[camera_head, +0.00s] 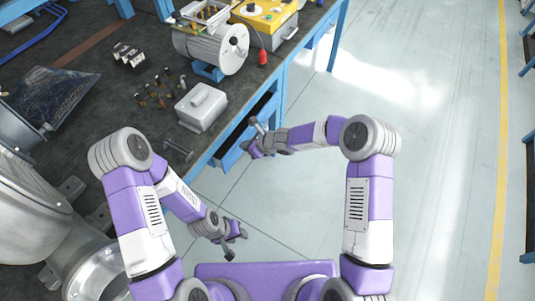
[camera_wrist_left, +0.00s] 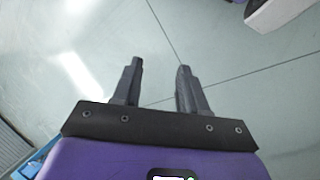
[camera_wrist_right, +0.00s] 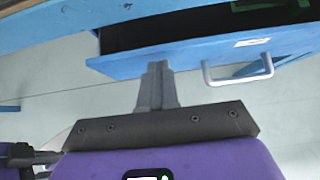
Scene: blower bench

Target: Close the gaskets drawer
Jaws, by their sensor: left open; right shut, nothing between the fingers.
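The gaskets drawer (camera_head: 232,156) is a blue drawer under the bench's near side, pulled out with its dark inside showing. In the right wrist view its blue front (camera_wrist_right: 190,58) has a small white label, too small to read, and a pale bar handle (camera_wrist_right: 237,75). My right gripper (camera_head: 247,146) is shut and empty close to the drawer front. In its wrist view the fingertips (camera_wrist_right: 158,68) overlap the front's lower edge, left of the handle; I cannot tell whether they touch. My left gripper (camera_head: 230,246) is open and empty, low over the floor (camera_wrist_left: 160,70), away from the drawer.
The dark bench top (camera_head: 130,80) holds a grey motor (camera_head: 212,48), a yellow box (camera_head: 265,18), a grey lidded box (camera_head: 202,107) and several small fittings. A large metal blower housing (camera_head: 35,210) stands at left. The floor to the right (camera_head: 440,150) is clear.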

